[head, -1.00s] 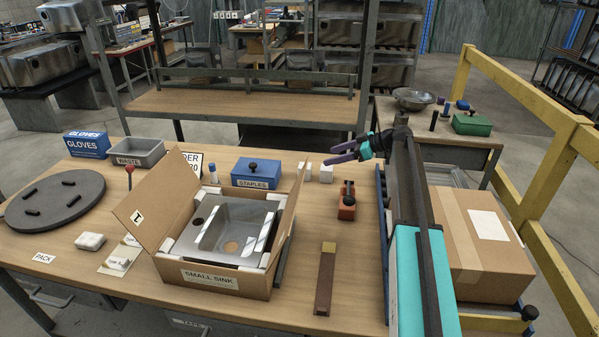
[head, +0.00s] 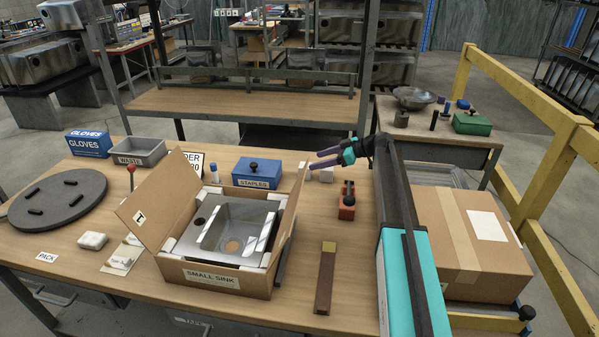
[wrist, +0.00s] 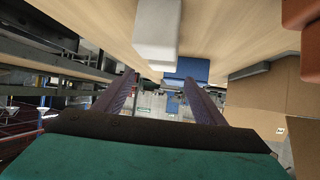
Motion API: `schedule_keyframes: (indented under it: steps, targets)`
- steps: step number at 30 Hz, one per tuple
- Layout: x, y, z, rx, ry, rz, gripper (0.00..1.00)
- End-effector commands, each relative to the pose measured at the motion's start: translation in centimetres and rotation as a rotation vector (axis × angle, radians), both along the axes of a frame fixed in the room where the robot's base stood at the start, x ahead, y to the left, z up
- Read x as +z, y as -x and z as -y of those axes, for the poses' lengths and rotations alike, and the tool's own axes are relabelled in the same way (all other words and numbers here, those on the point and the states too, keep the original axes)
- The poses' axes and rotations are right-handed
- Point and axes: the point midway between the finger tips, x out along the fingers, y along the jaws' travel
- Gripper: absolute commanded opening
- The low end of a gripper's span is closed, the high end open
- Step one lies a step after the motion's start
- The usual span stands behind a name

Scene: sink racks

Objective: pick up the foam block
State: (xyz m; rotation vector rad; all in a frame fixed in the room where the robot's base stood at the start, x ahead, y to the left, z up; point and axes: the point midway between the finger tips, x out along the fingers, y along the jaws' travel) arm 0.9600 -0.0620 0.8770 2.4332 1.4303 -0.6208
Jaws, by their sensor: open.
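Two small white blocks that look like foam stand close together on the workbench, right of the blue staples box; the nearer one (head: 326,175) shows best, and my gripper partly covers the pair in the head view. In the wrist view a larger white block (wrist: 158,32) is at the top centre, with another white block just below it. My gripper (head: 313,161) is open and empty, its purple fingers pointing left beside the blocks. In the wrist view the fingers (wrist: 158,82) are spread wide and neither touches a block. A separate white lump (head: 92,240) lies at the bench's left.
The blue staples box (head: 257,173) and an open carton (head: 225,280) with a sink stand left of my gripper. An orange tool (head: 347,203) lies nearer. A dark bar (head: 325,285) lies at the front. A large closed carton (head: 470,250) stands right of my arm.

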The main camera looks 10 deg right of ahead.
Motion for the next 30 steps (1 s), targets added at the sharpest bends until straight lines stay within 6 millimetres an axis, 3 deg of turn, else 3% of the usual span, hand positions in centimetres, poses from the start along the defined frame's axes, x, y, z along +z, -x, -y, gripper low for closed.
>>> schedule_keyframes:
  steps: [12, 30]
  targets:
    - [-2.4, -1.7, -3.1, 0.001, 0.0, 0.0, 0.64]
    - [-2.6, -1.7, -3.2, -0.001, 0.0, 0.0, 0.64]
